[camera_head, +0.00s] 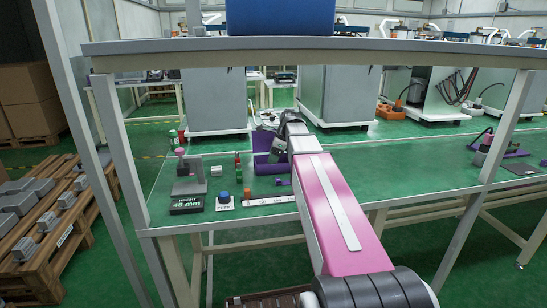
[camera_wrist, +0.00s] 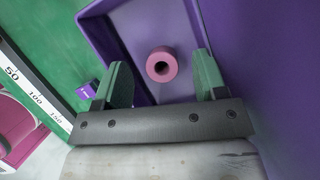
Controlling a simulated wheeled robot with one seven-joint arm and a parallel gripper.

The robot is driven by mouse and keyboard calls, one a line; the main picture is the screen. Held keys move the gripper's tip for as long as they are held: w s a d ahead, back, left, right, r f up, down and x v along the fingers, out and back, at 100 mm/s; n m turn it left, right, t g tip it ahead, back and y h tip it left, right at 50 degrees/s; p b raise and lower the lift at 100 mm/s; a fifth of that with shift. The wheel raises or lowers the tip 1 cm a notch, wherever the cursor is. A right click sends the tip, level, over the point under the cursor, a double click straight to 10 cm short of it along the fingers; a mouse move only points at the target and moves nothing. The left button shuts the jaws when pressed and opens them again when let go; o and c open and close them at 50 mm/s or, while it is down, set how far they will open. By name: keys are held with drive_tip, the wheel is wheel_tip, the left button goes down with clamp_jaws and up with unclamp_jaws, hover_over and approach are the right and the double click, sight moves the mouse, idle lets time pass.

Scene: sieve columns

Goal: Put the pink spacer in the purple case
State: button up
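The purple case (camera_head: 263,142) stands on the green table in the head view, under the end of my arm. It fills much of the wrist view (camera_wrist: 140,28). The pink spacer (camera_wrist: 161,66), a short ring with a dark hole, shows against the case floor in the wrist view. It appears to stand inside the case with its hole facing up. My gripper (camera_wrist: 163,62) is open, with its green fingers on either side of the spacer and a gap visible on both sides. In the head view my gripper (camera_head: 268,122) is over the case, and the spacer there is hidden.
A height gauge (camera_head: 186,185) reading 48 mm stands left of the case, with a pink piece on top. A blue button (camera_head: 224,196), small coloured pieces and a ruler (camera_head: 268,200) lie nearby. A shelf (camera_head: 400,50) spans above the table. Table to the right is mostly clear.

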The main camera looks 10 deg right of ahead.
drive_tip(key=shift+r, duration=0.1)
drive_tip(key=v, duration=1)
drive_tip(key=shift+d+r, duration=0.2)
drive_tip(key=shift+r, duration=0.1)
